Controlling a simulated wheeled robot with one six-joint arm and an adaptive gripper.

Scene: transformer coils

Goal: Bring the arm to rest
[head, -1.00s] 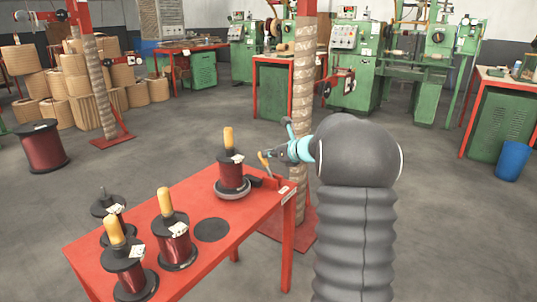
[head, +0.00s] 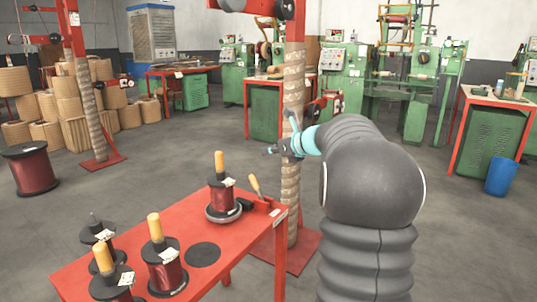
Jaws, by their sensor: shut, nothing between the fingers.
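My gripper (head: 277,148) is at the end of my dark grey arm, past its light blue wrist ring. It is in the air above and beyond the far right corner of the red table (head: 225,255), in front of the wrapped column. It is small in the picture, shut and holding nothing. It is apart from the coil (head: 222,197) with a yellow-orange handle, which stands upright on a grey round base below it to the left. A tool with a yellow handle (head: 256,187) stands tilted near the table corner, below my gripper.
Several more coils, such as one with a yellow handle (head: 163,262), stand at the table's near left. A dark round pad (head: 202,254) lies bare beside them. A wrapped column (head: 291,170) stands close behind my gripper. Open floor (head: 440,220) lies to the right.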

